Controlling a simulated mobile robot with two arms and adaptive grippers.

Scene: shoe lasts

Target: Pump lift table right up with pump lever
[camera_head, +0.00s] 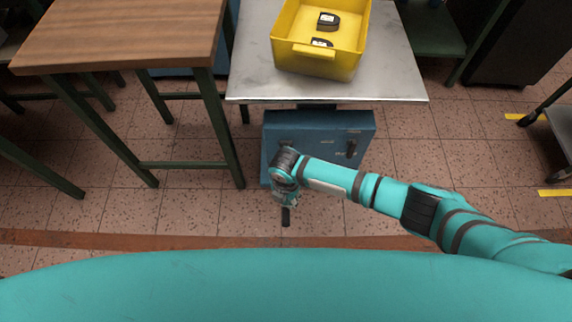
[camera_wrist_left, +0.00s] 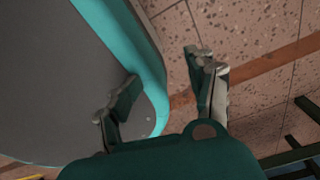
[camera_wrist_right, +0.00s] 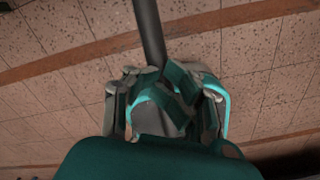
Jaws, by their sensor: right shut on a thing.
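The lift table (camera_head: 252,82) has a grey metal top and stands at the upper middle of the head view. Its blue base (camera_head: 345,128) shows below the front edge of the top. The pump lever (camera_head: 286,217) is a dark rod; its tip shows below my right gripper (camera_head: 285,194), in front of the blue base. In the right wrist view the lever (camera_wrist_right: 148,30) runs up from between the fingers of my right gripper (camera_wrist_right: 165,92), which is shut on it. My left gripper (camera_wrist_left: 166,88) is open and empty in the left wrist view, beside my own body.
A yellow crate (camera_head: 318,62) with dark shoe lasts (camera_head: 328,21) stands on the lift table. A wooden table (camera_head: 120,35) with green legs is close on the left. A grey-topped piece (camera_head: 562,130) stands at the right edge. Tiled floor lies free between.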

